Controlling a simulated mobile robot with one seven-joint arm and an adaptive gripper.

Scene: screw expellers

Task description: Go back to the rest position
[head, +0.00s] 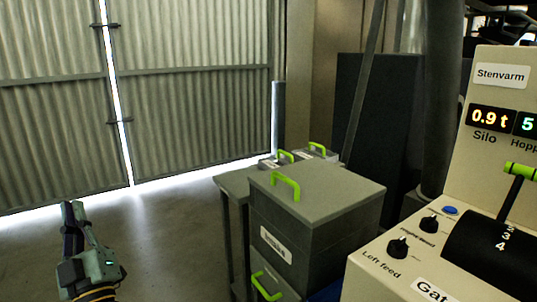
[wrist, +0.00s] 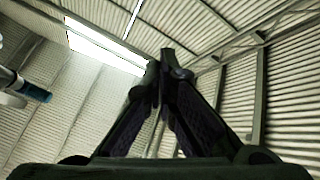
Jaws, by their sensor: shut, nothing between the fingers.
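My gripper (head: 72,212) stands at the lower left of the head view, pointing up, over open floor and away from the control panel. Its fingers are together with nothing between them. In the wrist view my gripper (wrist: 163,62) also shows with its fingertips meeting, against the corrugated roof and walls. It touches nothing in either view.
A cream control panel (head: 385,262) with knobs and a green-handled lever (head: 519,171) fills the right. A corrugated door (head: 190,100) closes the back. Floor around the gripper is clear.

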